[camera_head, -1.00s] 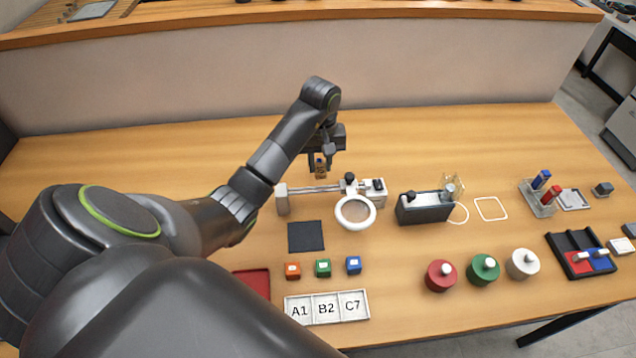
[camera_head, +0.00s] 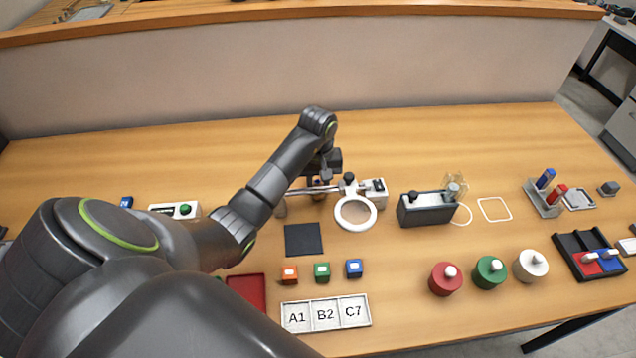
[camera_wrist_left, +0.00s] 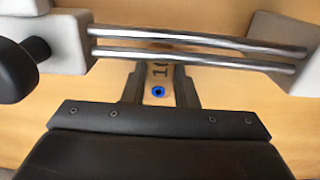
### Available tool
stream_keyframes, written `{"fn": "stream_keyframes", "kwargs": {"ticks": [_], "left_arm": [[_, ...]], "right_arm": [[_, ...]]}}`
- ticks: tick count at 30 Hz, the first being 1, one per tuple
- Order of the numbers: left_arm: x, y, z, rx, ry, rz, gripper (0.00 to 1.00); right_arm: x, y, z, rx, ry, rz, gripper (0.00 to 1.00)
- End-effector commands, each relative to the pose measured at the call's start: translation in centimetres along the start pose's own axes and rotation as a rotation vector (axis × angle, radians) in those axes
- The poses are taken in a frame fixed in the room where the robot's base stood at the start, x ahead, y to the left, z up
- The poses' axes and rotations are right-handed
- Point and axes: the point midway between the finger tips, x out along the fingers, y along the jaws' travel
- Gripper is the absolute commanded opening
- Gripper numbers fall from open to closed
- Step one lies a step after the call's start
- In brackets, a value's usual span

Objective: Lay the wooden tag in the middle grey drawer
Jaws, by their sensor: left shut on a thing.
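My left gripper (camera_head: 322,182) is shut on the wooden tag, beside the metal rods of the magnifier stand (camera_head: 328,188). In the left wrist view, the wooden tag (camera_wrist_left: 160,78) sits between the two dark fingers (camera_wrist_left: 160,88). In the head view the tag is too hidden to make out. I cannot make out the middle grey drawer in either view. My right gripper is not in view.
The magnifier ring (camera_head: 355,212) and a dark grey device (camera_head: 425,208) stand to the right. A black mat (camera_head: 303,239), small coloured cubes (camera_head: 322,272) and the A1-B2-C7 tray (camera_head: 326,313) lie nearer. The table behind the stand is clear.

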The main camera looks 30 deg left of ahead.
Motion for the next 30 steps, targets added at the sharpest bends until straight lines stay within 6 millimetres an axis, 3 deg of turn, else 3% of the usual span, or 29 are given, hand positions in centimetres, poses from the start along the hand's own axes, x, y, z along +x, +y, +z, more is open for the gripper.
{"fn": "stream_keyframes", "kwargs": {"ticks": [1,2,6,20,23,26,30], "left_arm": [[0.3,0.0,0.0,0.000,0.000,0.000,0.01],[0.2,0.0,0.0,0.000,0.000,0.000,0.29],[0.1,0.0,0.0,0.000,0.000,0.000,0.47],[-0.8,0.1,-0.1,0.001,0.004,0.002,0.48],[-2.6,0.0,-0.1,0.001,0.007,0.002,0.48],[-5.9,0.0,-0.1,0.001,0.005,0.002,0.48],[-7.5,0.0,0.0,0.000,0.000,0.000,0.48]], "right_arm": [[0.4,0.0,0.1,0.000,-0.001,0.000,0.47],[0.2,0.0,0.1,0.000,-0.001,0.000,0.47],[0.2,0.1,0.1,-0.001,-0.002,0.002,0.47],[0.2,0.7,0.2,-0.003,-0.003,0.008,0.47],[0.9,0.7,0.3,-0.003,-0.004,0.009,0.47],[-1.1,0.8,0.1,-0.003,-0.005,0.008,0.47],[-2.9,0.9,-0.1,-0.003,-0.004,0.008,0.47]]}}
